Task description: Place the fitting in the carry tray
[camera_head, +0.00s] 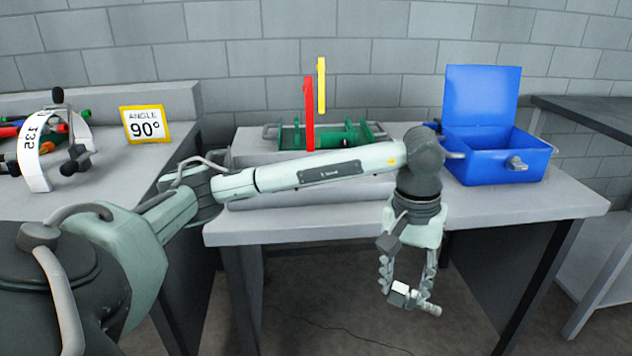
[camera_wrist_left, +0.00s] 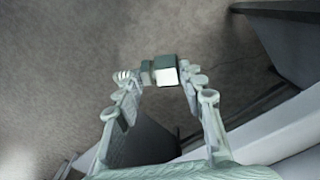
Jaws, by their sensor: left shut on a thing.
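My left gripper (camera_head: 408,285) hangs in front of the middle table's front edge, over the floor. Its fingers are shut on the fitting (camera_head: 400,292), a small dark and whitish block with a pale round end pointing right in the head view. In the left wrist view the fitting (camera_wrist_left: 165,71) sits between the fingertips (camera_wrist_left: 160,82). A low green tray-like holder (camera_head: 290,138) with metal end handles stands at the back of the middle table; it looks like the carry tray. My arm crosses in front of it, and its inside is hard to see. My right gripper is out of view.
A blue box (camera_head: 488,168) with its lid open stands on the table's right side. Upright red (camera_head: 309,115) and yellow (camera_head: 321,85) bars rise at the green holder. The left bench bears an "ANGLE 90°" sign (camera_head: 143,124) and a white-banded tool (camera_head: 35,160).

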